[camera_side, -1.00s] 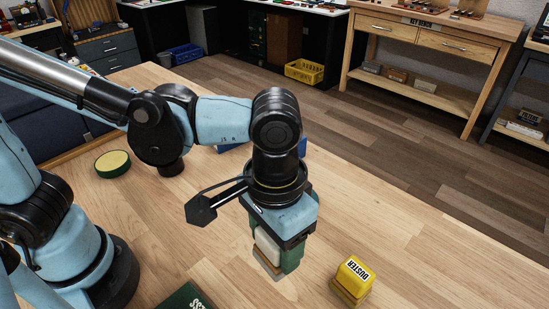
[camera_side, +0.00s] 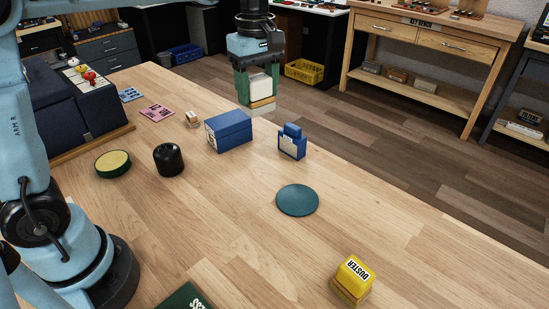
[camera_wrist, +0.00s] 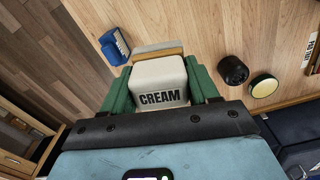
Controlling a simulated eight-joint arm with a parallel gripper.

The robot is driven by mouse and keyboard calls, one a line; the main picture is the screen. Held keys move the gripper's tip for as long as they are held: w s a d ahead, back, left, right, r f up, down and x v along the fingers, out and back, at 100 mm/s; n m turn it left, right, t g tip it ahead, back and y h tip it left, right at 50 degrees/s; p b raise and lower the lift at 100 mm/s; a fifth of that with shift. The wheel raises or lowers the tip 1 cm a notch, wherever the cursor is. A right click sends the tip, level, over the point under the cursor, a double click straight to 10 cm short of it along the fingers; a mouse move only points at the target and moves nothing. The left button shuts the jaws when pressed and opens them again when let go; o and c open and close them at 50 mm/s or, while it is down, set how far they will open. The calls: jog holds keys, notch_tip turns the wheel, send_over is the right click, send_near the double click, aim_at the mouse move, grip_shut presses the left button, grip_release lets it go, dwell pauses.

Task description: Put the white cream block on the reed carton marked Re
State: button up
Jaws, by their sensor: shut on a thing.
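My gripper (camera_side: 258,95) is shut on the white cream block (camera_side: 261,88), with its green fingers on either side. The block has a tan wooden layer at its lower end. In the wrist view the block (camera_wrist: 160,88) shows the word CREAM. It hangs in the air above the far part of the bench, clear of everything visible. A blue box (camera_side: 233,128) with a pale label stands nearer the camera. A smaller blue holder (camera_side: 292,143) with a pale front stands to its right. I cannot read Re on either one.
A dark teal disc (camera_side: 297,200) lies mid-bench and a yellow DUSTER block (camera_side: 352,281) at the front. A black cylinder (camera_side: 168,159), a green-rimmed yellow pad (camera_side: 112,163), a small pale block (camera_side: 193,119) and a pink card (camera_side: 157,113) lie left. The right-hand bench top is largely clear.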

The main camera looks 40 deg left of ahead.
jog(key=a+n, duration=0.2)
jog(key=a, duration=0.3)
send_near(228, 119)
jog(key=shift+d, duration=0.1)
jog(key=shift+f, duration=0.2)
jog(key=shift+a+f, duration=0.2)
jog(key=shift+f, duration=1.75)
jog(key=shift+f, duration=0.15)
jog(key=o, duration=1.1)
